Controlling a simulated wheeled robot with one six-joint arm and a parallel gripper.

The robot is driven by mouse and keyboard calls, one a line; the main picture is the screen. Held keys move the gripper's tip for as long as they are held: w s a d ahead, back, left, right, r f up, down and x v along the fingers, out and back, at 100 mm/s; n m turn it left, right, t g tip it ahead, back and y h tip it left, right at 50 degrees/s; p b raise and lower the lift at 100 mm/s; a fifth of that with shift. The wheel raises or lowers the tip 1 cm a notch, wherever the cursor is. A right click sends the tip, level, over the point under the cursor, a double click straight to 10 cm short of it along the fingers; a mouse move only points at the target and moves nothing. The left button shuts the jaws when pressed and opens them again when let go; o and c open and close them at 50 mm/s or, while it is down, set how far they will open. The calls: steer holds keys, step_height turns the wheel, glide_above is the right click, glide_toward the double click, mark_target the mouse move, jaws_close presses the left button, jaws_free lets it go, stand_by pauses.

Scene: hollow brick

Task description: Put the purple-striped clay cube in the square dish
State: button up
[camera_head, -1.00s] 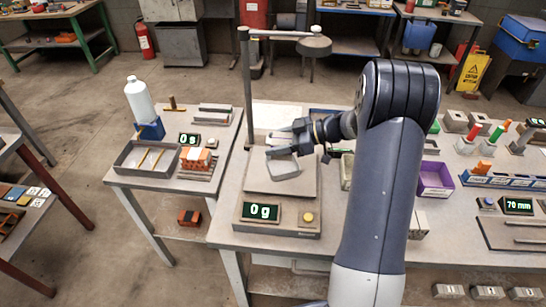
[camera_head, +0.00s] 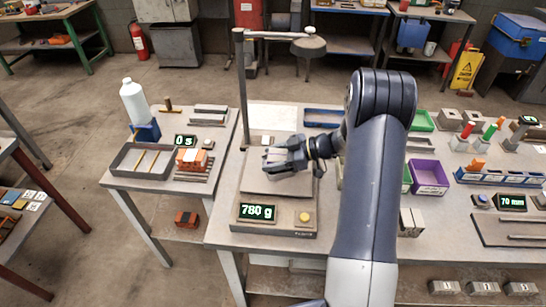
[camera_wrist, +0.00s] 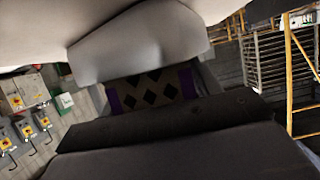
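My gripper (camera_head: 272,160) is low over the pan of the weighing scale (camera_head: 250,186), at the square dish (camera_head: 291,185), which it mostly covers. A small pale patch shows among the fingers. In the wrist view, a pale brown face with dark diamonds and purple bands at both sides, likely the purple-striped clay cube (camera_wrist: 150,91), shows between a light grey part above and a dark part below. Its lower part is hidden. I cannot tell whether the fingers press on it or whether it rests on the dish floor. The scale display (camera_head: 257,212) reads 780 g.
A tall post (camera_head: 244,90) with a crossbar stands behind the scale. A side table at left holds a grey tray (camera_head: 145,176), a white bottle (camera_head: 135,100) and orange bricks (camera_head: 192,158).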

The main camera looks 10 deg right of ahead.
steer(key=o, duration=0.3)
steer(key=shift+f, duration=0.1)
steer(key=shift+d+r, duration=0.1)
steer(key=shift+r, duration=0.1)
steer(key=b+v, duration=0.2)
steer(key=v, duration=1)
steer(key=shift+r, duration=0.1)
